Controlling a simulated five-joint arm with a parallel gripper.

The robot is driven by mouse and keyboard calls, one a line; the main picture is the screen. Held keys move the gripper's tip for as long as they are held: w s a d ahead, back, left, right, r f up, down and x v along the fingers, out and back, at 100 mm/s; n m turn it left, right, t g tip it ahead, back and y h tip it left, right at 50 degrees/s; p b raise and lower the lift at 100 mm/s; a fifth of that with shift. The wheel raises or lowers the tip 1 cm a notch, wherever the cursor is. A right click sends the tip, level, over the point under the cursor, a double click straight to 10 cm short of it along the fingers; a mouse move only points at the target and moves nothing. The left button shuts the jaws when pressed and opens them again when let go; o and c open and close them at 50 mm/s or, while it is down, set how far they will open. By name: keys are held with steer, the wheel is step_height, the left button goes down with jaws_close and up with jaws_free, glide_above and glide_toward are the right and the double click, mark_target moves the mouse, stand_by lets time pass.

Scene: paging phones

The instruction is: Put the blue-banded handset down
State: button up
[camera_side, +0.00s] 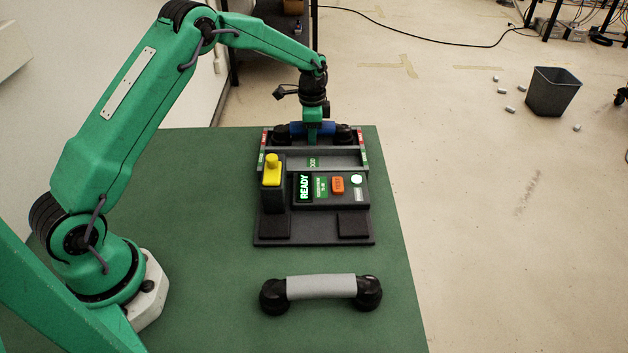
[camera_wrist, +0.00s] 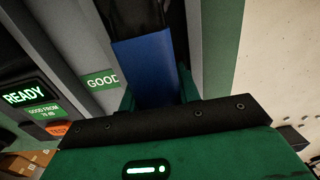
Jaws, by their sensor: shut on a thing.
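My gripper (camera_side: 313,128) is shut on the blue-banded handset (camera_side: 297,129) at the far end of the dark station (camera_side: 312,242). The handset lies crosswise between the station's side rails, with a black end showing on each side. I cannot tell from the side view whether it rests on the station or hangs just above it. In the wrist view the blue band (camera_wrist: 146,70) runs between the jaws, with a black end beyond it. A second handset with a grey band (camera_side: 321,287) lies on the green table in front of the station.
The station carries a yellow knob (camera_side: 272,168) on a black post, a READY display (camera_side: 304,188), an orange button (camera_side: 338,185) and a white-green button (camera_side: 356,179). A green GOOD label (camera_wrist: 101,80) shows beside the handset. The green table (camera_side: 200,215) is clear left of the station.

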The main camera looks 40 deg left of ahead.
steer(key=shift+f, duration=0.1)
steer(key=o, duration=0.9)
steer(key=shift+c, duration=0.2)
step_height(320, 180, up, 12)
steer(key=shift+f, duration=0.15)
steer(key=shift+r, duration=0.3)
stand_by(0.3)
